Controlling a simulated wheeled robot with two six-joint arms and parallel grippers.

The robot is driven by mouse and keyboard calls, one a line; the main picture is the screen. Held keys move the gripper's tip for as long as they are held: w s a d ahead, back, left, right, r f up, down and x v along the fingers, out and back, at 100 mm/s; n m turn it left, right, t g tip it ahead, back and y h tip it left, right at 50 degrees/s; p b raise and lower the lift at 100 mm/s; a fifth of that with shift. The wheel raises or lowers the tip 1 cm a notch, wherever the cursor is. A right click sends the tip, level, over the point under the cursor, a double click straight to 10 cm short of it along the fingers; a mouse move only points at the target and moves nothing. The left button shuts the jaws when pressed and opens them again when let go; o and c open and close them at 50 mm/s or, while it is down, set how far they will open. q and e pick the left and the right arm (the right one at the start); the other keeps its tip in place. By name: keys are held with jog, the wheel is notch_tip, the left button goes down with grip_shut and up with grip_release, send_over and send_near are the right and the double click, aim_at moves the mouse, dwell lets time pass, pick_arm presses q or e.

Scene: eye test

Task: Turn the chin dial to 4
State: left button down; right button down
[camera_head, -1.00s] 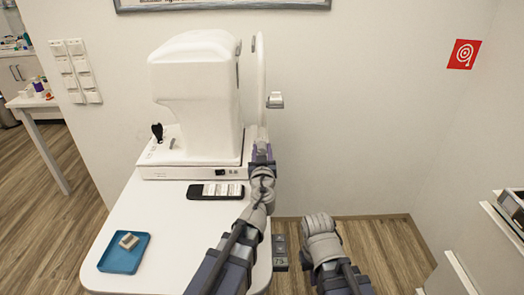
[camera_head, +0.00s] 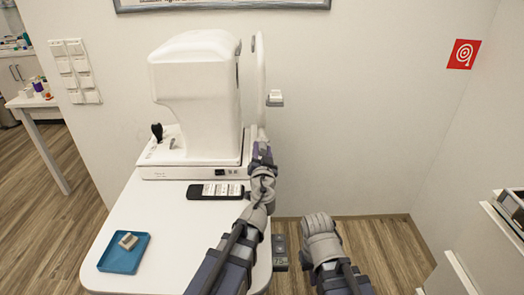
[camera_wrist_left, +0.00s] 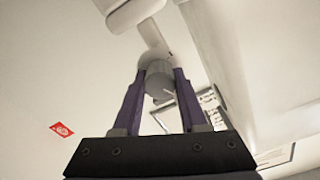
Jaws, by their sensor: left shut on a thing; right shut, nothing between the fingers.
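The chin dial (camera_wrist_left: 158,80) is a grey cylinder with a pale mark on its end, seen in the left wrist view below a white part of the chin rest. My left gripper's purple fingers (camera_wrist_left: 158,88) are shut on it, one on each side. I cannot read a number on the dial. In the head view my left gripper (camera_head: 262,152) is at the right side of the white eye-test machine (camera_head: 195,95) and hides the dial. My right arm reaches in at the lower right, ending in a grey wrist; its fingers do not show.
The white table (camera_head: 165,225) holds a black phone-like device (camera_head: 214,191) with a lit screen and a blue tray (camera_head: 122,259) with a small block (camera_head: 128,241). A shelf edge (camera_head: 470,280) stands at the far right. The floor right of the table is partly clear.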

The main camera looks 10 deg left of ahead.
pick_arm(q)
jog(key=m, duration=0.4)
jog(key=shift+m, duration=0.3)
jog(key=m, duration=0.4)
jog(key=shift+f+m, duration=0.1)
jog(key=shift+m, duration=0.2)
jog(key=m, duration=0.9)
jog(key=shift+f, duration=0.1)
jog(key=shift+m, duration=0.4)
jog(key=shift+c, duration=2.2)
grip_release()
jog(key=shift+s, duration=0.1)
